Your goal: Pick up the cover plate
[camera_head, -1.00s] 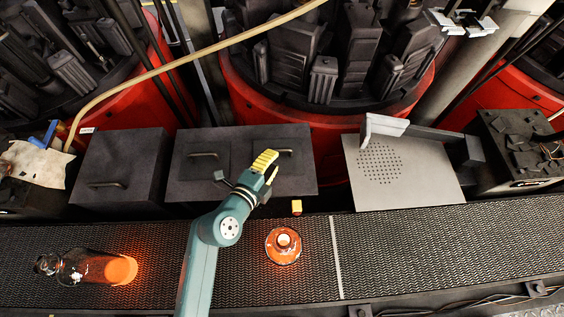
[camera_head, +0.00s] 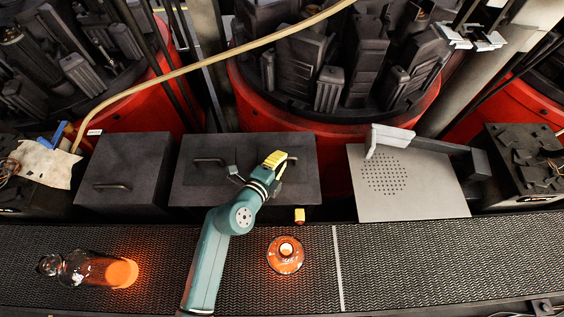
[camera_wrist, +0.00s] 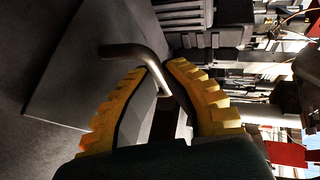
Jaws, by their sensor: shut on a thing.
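The cover plate (camera_wrist: 88,82) is a dark grey flat plate with a bent metal bar handle (camera_wrist: 135,54). In the head view it is the right part of the middle dark box's top (camera_head: 304,176), partly hidden by my arm. My gripper (camera_wrist: 154,68) has yellow ribbed fingers on both sides of the handle and is shut on it. In the head view my gripper (camera_head: 275,159) is at that right handle. I cannot tell whether the plate is raised from the box.
A second handle (camera_head: 208,161) is on the box's left part. Another dark box (camera_head: 130,160) stands left, a perforated grey plate (camera_head: 400,205) right. A glowing bottle (camera_head: 95,270) and glowing round glass piece (camera_head: 285,255) lie on the conveyor (camera_head: 430,260). Red machines (camera_head: 330,135) stand behind.

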